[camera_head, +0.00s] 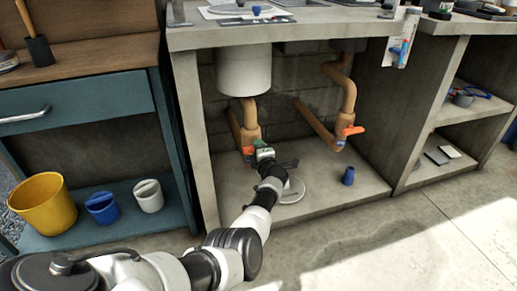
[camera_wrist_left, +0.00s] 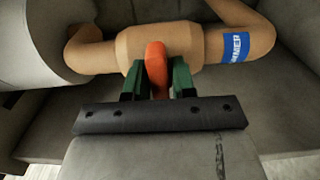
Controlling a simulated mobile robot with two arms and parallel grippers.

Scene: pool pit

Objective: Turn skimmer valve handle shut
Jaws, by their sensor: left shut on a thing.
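The skimmer valve is a fat orange-tan fitting (camera_wrist_left: 130,48) on a pipe, with a blue label (camera_wrist_left: 235,47) of which "MMER" is readable. Its orange-red handle (camera_wrist_left: 157,70) stands across the pipe in the left wrist view. My left gripper (camera_wrist_left: 158,82) has its green fingers shut on either side of the handle. In the head view my left gripper (camera_head: 258,152) reaches into the concrete cabinet at the left pipe's valve; a bit of the handle (camera_head: 248,150) shows beside it. My right gripper is in neither view.
A second pipe with an orange handle (camera_head: 352,131) stands to the right. A blue cup (camera_head: 348,176) and a pale round disc (camera_head: 291,190) are on the cabinet floor. Concrete cabinet walls (camera_head: 193,130) flank the space. Buckets, including a yellow one (camera_head: 44,204), stand left.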

